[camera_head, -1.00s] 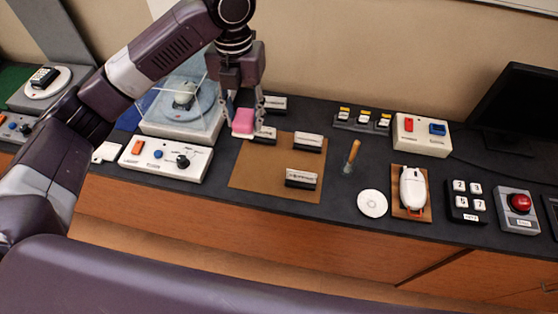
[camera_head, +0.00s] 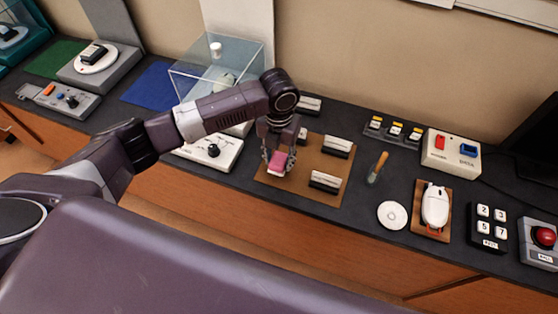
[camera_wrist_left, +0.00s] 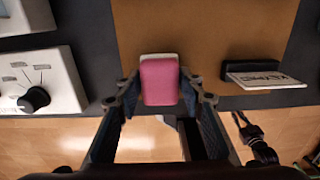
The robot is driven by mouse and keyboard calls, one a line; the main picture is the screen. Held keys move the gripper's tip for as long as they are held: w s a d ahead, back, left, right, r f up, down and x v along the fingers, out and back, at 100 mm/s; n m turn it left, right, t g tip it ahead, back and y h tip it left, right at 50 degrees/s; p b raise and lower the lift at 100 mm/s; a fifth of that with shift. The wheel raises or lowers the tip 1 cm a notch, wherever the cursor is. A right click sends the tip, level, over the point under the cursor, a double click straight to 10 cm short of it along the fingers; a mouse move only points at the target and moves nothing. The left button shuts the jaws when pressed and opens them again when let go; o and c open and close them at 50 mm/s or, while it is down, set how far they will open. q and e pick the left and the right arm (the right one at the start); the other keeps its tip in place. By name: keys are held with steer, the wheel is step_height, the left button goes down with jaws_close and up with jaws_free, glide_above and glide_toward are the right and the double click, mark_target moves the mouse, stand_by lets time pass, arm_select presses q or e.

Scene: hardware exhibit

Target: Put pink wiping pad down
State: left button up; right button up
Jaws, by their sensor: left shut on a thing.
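My left gripper (camera_head: 277,161) is shut on the pink wiping pad (camera_head: 277,169), a small block with a pale layer along one side. The pad also shows between the two fingertips in the left wrist view (camera_wrist_left: 160,82). The gripper holds it over the left front part of the brown mat (camera_head: 303,189). Whether the pad touches the mat I cannot tell. The mat also fills the upper middle of the left wrist view (camera_wrist_left: 210,35). My right gripper is in neither view.
Black-and-white label blocks stand on the mat, one (camera_head: 325,182) right of the gripper. A white knob box (camera_head: 222,150) is just left. A clear case (camera_head: 230,65) stands behind. A white disc (camera_head: 392,215) and a white mouse (camera_head: 435,206) lie to the right.

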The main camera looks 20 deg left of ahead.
mark_target(279, 159)
arm_select(q)
steer(key=shift+f, duration=0.95)
steer(key=shift+f, duration=0.15)
steer(key=o, duration=1)
steer(key=shift+r, duration=0.3)
step_height(279, 159, up, 12)
steer(key=shift+f+b, duration=0.15)
steer(key=shift+b, duration=0.6)
